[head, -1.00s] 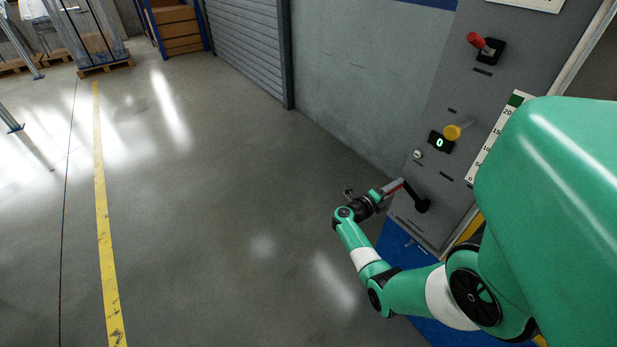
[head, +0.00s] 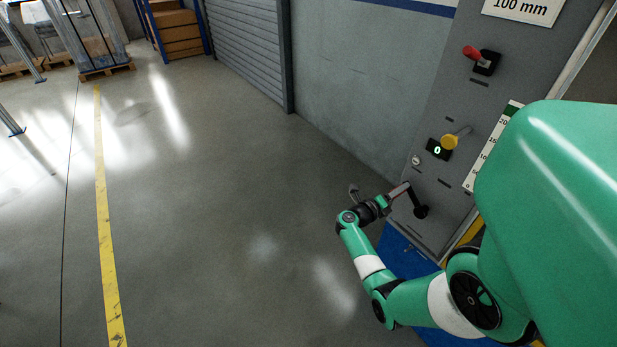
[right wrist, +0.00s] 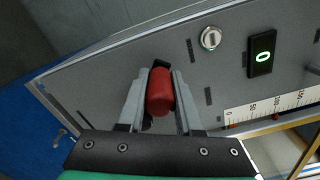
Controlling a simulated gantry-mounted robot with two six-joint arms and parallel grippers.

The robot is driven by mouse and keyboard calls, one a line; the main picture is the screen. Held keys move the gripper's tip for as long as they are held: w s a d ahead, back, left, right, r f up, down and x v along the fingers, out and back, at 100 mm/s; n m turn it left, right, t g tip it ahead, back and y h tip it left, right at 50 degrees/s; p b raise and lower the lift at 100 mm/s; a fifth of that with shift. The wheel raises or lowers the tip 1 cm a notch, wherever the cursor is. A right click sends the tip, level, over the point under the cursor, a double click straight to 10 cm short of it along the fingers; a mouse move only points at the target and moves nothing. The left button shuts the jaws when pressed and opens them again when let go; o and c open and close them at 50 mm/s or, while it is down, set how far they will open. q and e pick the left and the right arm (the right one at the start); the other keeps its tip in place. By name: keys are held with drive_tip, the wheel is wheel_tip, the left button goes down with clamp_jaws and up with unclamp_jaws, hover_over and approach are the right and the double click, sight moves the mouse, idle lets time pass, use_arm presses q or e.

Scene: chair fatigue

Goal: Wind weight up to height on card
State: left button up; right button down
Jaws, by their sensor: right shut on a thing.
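The crank (head: 420,211) has a black arm low on the grey panel and a red handle (right wrist: 160,92), seen between the fingers in the right wrist view. My right gripper (head: 402,188) is shut on this handle; its fingers also show in the right wrist view (right wrist: 160,100). A white height scale (head: 481,166) stands at the panel's right and also shows in the right wrist view (right wrist: 278,105). The green display (head: 438,149) reads 0. The weight cannot be made out. My left gripper is out of view.
A red-handled lever (head: 472,53), a yellow knob (head: 450,142) and a round silver button (right wrist: 211,38) are on the panel. My green arm hides the panel's right side. The floor (head: 220,200) to the left is clear.

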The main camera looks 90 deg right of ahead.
drive_tip(key=c, duration=0.6)
unclamp_jaws()
drive_tip(key=shift+r, duration=0.1)
drive_tip(key=shift+p+v, duration=0.8)
drive_tip(key=shift+v, duration=5)
